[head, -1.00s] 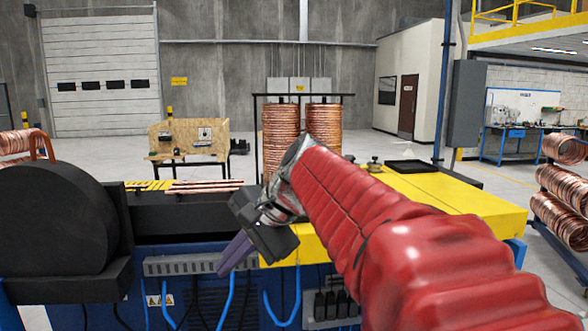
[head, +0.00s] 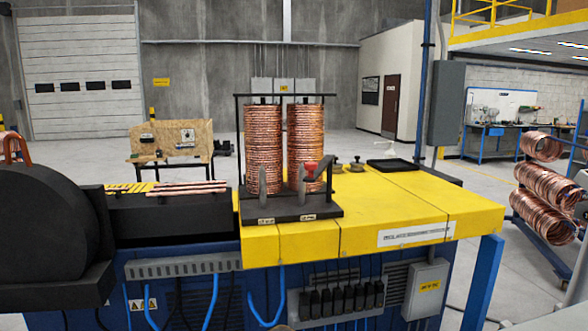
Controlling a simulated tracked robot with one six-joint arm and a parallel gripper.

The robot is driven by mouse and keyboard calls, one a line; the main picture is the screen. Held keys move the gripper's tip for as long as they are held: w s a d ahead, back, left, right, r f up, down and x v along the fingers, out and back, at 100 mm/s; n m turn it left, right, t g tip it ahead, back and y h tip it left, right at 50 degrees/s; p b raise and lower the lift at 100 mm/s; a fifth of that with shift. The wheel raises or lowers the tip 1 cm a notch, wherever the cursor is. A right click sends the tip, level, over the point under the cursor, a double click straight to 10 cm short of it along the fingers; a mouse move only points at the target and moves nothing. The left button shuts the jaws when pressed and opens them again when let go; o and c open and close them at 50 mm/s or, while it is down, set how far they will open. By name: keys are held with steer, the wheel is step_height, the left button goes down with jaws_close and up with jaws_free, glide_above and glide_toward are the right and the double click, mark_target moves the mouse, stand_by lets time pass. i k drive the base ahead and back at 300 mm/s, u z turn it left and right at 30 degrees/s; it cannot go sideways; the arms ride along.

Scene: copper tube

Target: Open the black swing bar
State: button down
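Two upright copper coils stand side by side on a black base (head: 290,210) at the left end of the yellow bench top: a left coil (head: 263,145) and a right coil (head: 305,130). A thin black bar (head: 285,95) runs level across the top of the coils, between black uprights at either side. It looks closed across them; any hinge or latch is too small to tell. A dark lever (head: 322,167) with a red part stands in front of the right coil. I cannot tell which of these is the swing bar. My gripper is out of view.
A large black drum housing (head: 55,215) stands left of the coils, with copper rods (head: 187,188) beside it. Small knobs (head: 357,165) and a black tray (head: 393,164) sit behind. The yellow top (head: 400,205) at right is mostly clear.

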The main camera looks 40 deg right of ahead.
mark_target(322, 160)
steer(key=k, duration=1.3)
steer(key=u, duration=0.5)
steer(key=i, duration=1.55)
steer(key=u, duration=0.1)
